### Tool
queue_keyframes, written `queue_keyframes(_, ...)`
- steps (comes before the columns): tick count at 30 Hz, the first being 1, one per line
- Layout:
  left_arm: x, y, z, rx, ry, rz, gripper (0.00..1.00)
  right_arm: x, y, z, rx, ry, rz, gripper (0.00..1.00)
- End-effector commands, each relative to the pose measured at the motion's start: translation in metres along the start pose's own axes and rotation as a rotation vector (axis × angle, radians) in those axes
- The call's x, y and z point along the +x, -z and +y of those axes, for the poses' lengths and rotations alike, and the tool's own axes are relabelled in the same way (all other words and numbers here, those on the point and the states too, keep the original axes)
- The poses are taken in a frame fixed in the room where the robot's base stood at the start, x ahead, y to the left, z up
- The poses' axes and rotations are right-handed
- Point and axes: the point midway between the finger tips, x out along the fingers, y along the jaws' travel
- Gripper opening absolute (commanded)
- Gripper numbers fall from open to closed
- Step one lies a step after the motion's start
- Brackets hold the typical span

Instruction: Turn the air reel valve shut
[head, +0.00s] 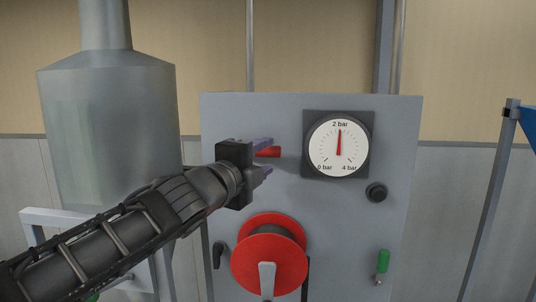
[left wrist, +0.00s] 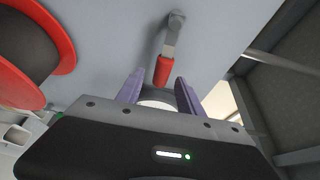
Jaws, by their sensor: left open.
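A lever with a red grip (head: 268,152), apparently the air reel valve's handle, sticks out from the grey panel (head: 230,120). My left gripper (head: 266,157) is open at the lever, its purple fingers pointing toward the panel and partly covering the red grip in the head view. In the left wrist view, the red grip (left wrist: 163,70) on its grey metal arm (left wrist: 172,38) lies ahead of and between the two spread fingertips of the left gripper (left wrist: 160,88). I see no contact with the fingers. My right gripper is not in view.
A red hose reel (head: 292,238) is on the panel below the gripper. A round gauge (head: 338,146) reads about 2 bar. A black knob (head: 377,192), a green handle (head: 383,261) and a black handle (head: 217,252) are also on the panel. A grey silo (head: 105,130) stands at left.

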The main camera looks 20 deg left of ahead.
Motion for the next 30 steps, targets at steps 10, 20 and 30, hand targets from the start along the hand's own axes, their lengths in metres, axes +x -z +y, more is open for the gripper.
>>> queue_keyframes(10, -0.05, 0.001, 0.0, 0.001, 0.001, 0.001, 0.44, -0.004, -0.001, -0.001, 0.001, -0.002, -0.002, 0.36)
queue_keyframes(20, -0.052, 0.0, 0.001, 0.002, -0.001, 0.0, 0.44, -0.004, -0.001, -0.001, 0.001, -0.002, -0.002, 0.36)
queue_keyframes(30, -0.052, 0.0, 0.0, 0.002, 0.0, 0.0, 0.44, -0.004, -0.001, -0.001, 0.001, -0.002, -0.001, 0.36)
